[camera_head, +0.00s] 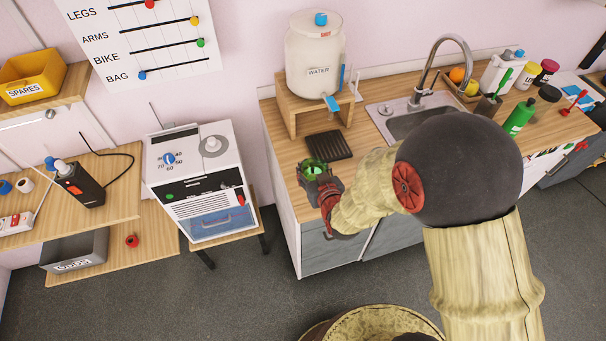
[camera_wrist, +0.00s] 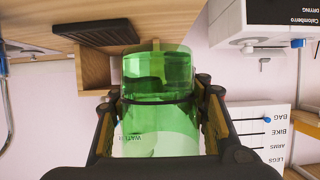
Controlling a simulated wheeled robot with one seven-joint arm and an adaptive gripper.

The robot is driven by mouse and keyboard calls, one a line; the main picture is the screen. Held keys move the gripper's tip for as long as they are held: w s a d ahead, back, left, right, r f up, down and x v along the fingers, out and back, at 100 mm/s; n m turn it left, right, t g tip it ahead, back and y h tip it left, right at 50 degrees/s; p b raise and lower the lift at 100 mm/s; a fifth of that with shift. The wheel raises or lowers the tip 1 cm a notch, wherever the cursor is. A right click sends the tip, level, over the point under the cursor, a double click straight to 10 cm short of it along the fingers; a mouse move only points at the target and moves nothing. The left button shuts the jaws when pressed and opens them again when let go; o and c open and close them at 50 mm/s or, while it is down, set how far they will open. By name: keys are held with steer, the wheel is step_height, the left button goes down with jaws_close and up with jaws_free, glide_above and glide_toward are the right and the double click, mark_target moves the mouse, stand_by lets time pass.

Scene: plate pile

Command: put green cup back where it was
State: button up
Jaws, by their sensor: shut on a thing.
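The green cup (camera_head: 313,171) is a clear green cup at the left end of the wooden counter (camera_head: 283,157), in front of the water dispenser. In the wrist view the see-through cup (camera_wrist: 158,75) fills the middle, between the two fingers. My gripper (camera_head: 321,181) is shut on the cup; its fingers (camera_wrist: 160,108) press on both sides. I cannot tell whether the cup's base touches the counter.
A black ridged drip mat (camera_head: 328,146) lies just behind the cup. A water dispenser (camera_head: 314,55) stands on a wooden stand (camera_head: 292,105). The sink (camera_head: 398,115) is to the right. A white machine (camera_head: 197,172) stands left of the counter, across a gap.

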steer(key=w+f, duration=0.1)
steer(key=w+a+f, duration=0.1)
steer(key=f, duration=0.1)
steer(key=w+f, duration=0.1)
steer(key=shift+a+f+b, duration=0.25)
steer(key=shift+a+b, duration=0.1)
steer(key=shift+b, duration=0.05)
steer(key=shift+w+f+b, duration=0.15)
steer(key=shift+f+b, duration=0.15)
steer(key=shift+f, duration=1.25)
steer(key=shift+c, duration=0.2)
steer(key=shift+f, duration=0.2)
steer(key=o, duration=1.6)
steer(key=shift+r, duration=0.15)
